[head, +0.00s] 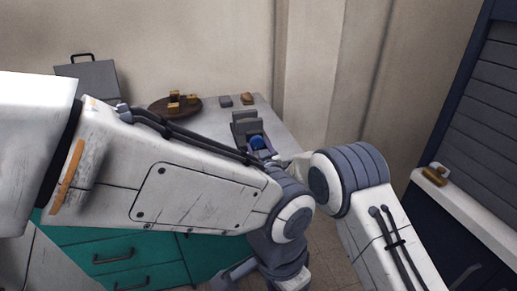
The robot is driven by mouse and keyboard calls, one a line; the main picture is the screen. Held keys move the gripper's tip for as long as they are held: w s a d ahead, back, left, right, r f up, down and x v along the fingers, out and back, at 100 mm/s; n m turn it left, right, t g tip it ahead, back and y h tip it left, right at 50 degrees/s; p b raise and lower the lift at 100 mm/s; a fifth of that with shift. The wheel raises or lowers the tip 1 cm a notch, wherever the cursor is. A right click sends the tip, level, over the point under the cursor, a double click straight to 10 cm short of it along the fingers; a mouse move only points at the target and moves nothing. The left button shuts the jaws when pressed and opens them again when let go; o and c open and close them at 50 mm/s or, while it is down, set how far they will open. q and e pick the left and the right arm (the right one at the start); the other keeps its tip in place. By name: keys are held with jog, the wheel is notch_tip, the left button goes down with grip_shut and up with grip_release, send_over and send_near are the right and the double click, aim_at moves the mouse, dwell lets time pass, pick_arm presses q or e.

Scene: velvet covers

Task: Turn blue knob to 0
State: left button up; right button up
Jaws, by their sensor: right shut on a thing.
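The blue knob (257,142) is small and round, on the dark grey device (244,122) on the table. My right gripper (262,147) is at the knob, with its arm coming in from the right. It is shut on the knob, though its fingers are small and partly hidden. The knob's pointer and any 0 mark are too small to read. My left arm crosses the picture from the left in front of the table and bends down at the bottom middle. The state of its gripper does not show clearly.
The light table (278,116) carries a round brown tray (157,107) with yellow blocks, a grey case (88,80), and a grey block (225,101) beside a brown item (247,98). Teal drawers (120,262) are below. A white ledge (472,213) with a brass-coloured item stands right.

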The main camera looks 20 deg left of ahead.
jog(key=n+b, duration=0.2)
jog(key=n, duration=0.2)
jog(key=shift+n, duration=0.3)
jog(key=n+b, duration=0.2)
jog(key=n, duration=0.3)
jog(key=shift+b, duration=0.35)
jog(key=n+b, duration=0.1)
jog(key=n, duration=0.4)
jog(key=n+b, duration=0.1)
jog(key=n, duration=0.3)
jog(key=shift+n, duration=0.3)
jog(key=o, duration=1.4)
jog(key=shift+c, duration=0.2)
